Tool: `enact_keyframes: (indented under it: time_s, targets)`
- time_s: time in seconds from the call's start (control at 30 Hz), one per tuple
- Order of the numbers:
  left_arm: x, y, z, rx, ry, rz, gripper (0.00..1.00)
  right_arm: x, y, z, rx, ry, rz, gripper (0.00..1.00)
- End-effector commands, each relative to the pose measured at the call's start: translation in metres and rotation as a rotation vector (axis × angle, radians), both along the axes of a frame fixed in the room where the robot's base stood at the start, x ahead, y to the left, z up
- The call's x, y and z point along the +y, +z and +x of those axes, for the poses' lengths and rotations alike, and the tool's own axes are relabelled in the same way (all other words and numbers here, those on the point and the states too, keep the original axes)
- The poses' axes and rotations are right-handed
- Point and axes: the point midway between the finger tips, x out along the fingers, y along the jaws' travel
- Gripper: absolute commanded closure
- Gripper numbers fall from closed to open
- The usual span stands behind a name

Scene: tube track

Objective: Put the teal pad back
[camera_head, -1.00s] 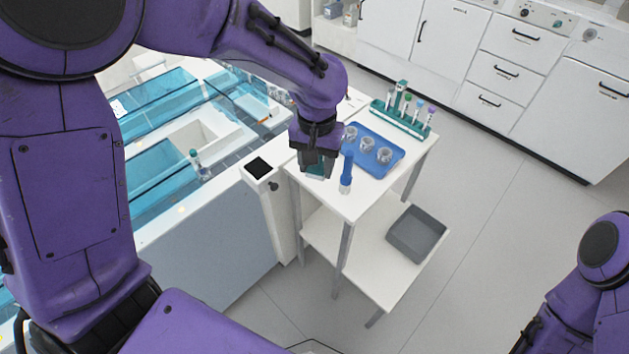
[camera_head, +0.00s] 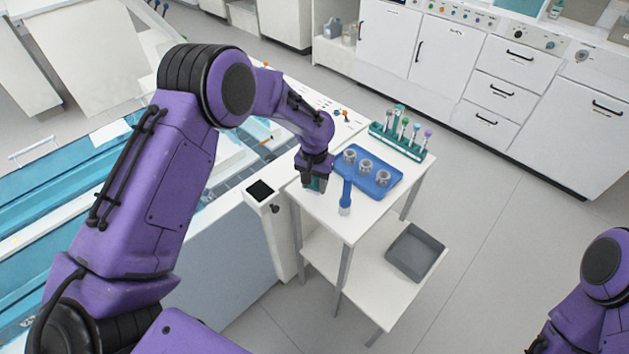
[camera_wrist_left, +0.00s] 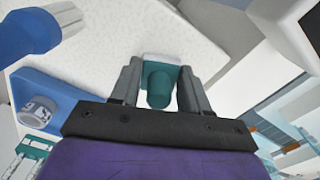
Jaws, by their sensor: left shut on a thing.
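My left gripper (camera_head: 313,186) is low over the near left part of the white table top, left of the blue-capped bottle. It is shut on the teal pad (camera_head: 317,184). In the left wrist view the teal pad (camera_wrist_left: 159,88) shows as a rounded teal grip between the two fingers (camera_wrist_left: 160,95), with a paler flat part beyond it over the white surface. I cannot tell whether the pad touches the table. My right arm shows only at the right edge; its gripper is out of view.
The blue-capped bottle (camera_head: 346,192) stands close right of the gripper. Behind it are a blue tray (camera_head: 388,188) with silver cups and a teal rack (camera_head: 380,139) of tubes. A grey bin (camera_head: 415,252) is on the lower shelf. A white machine with a black screen (camera_head: 260,190) adjoins the left.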

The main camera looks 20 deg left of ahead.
Motion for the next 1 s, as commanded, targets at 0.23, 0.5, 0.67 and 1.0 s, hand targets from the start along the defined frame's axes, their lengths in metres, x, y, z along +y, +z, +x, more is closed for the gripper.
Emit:
enact_keyframes:
  time_s: [0.23,0.5,0.67,1.0]
  targets:
    - [0.000,-0.005,0.000,-0.003,0.000,0.000,0.93,0.000,0.002,0.000,0.000,0.000,0.000,0.57]
    - [0.000,-0.009,0.000,-0.002,0.000,0.000,0.29,0.000,0.002,0.000,0.000,0.000,0.000,0.57]
    - [0.000,-0.008,0.000,-0.002,0.000,0.000,0.29,0.000,0.002,0.000,0.000,0.000,0.000,0.57]
    - [0.000,0.028,0.002,-0.008,0.000,-0.001,0.29,0.000,-0.005,0.000,0.000,0.000,0.000,0.57]
